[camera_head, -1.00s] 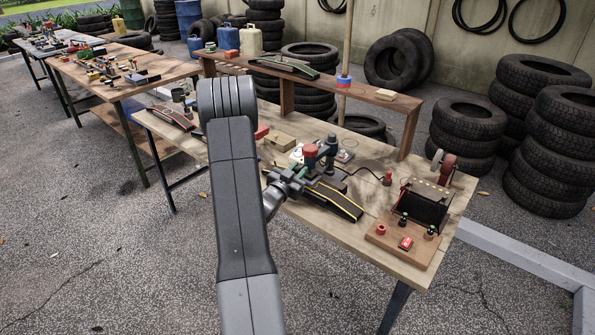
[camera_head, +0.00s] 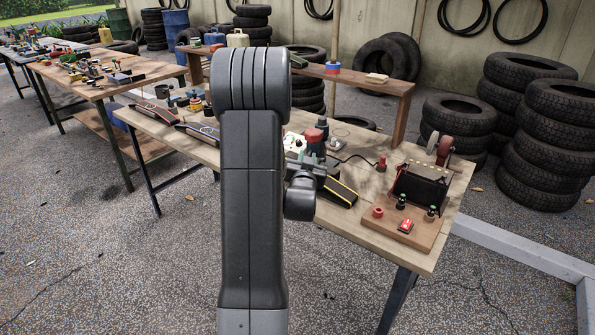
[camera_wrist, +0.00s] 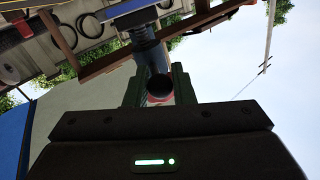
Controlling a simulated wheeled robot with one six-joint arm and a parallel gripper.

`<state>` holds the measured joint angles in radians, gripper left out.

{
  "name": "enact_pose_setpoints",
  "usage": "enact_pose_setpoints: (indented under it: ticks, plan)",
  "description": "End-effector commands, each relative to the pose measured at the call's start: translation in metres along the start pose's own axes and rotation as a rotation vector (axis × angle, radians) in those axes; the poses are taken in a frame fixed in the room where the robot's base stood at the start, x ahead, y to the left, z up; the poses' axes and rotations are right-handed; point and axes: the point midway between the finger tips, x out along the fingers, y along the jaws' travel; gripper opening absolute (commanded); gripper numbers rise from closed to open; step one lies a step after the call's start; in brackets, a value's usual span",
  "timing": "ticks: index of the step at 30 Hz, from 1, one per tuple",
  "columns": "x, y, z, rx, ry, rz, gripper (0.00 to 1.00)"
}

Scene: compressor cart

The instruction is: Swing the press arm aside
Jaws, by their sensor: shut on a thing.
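The press (camera_head: 316,145), with a red cap and dark body, stands on the wooden bench, partly hidden behind my gripper and arm. My gripper (camera_head: 302,158) is at the near side of the press. In the wrist view, my gripper (camera_wrist: 158,88) has its two green fingers on either side of a dark, round-ended bar, seen nearly end-on, which looks like the press arm's handle (camera_wrist: 159,87). The fingers are shut on it. Behind it runs a dark column with a ribbed collar (camera_wrist: 148,50). The press arm's full length and pivot are hidden in the head view.
A dark ramp-shaped piece with yellow edging (camera_head: 342,192) lies right beside my gripper. A wooden board with a black box (camera_head: 421,188) and knobs sits at the bench's right end. A raised shelf (camera_head: 399,90) runs behind. Stacked tyres (camera_head: 457,117) stand beyond.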

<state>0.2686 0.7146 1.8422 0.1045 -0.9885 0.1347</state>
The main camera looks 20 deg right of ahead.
Motion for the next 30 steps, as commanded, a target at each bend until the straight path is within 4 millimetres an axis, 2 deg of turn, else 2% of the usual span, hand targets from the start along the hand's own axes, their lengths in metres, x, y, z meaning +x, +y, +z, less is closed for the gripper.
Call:
enact_pose_setpoints:
  ticks: [2,16,30]
  plan:
    - [-0.002,0.013,0.005,-0.001,-0.005,-0.035,0.0]
    - [-0.003,0.061,-0.01,0.002,-0.057,-0.284,0.0]
    - [0.005,0.094,-0.02,0.002,-0.093,-0.478,0.0]
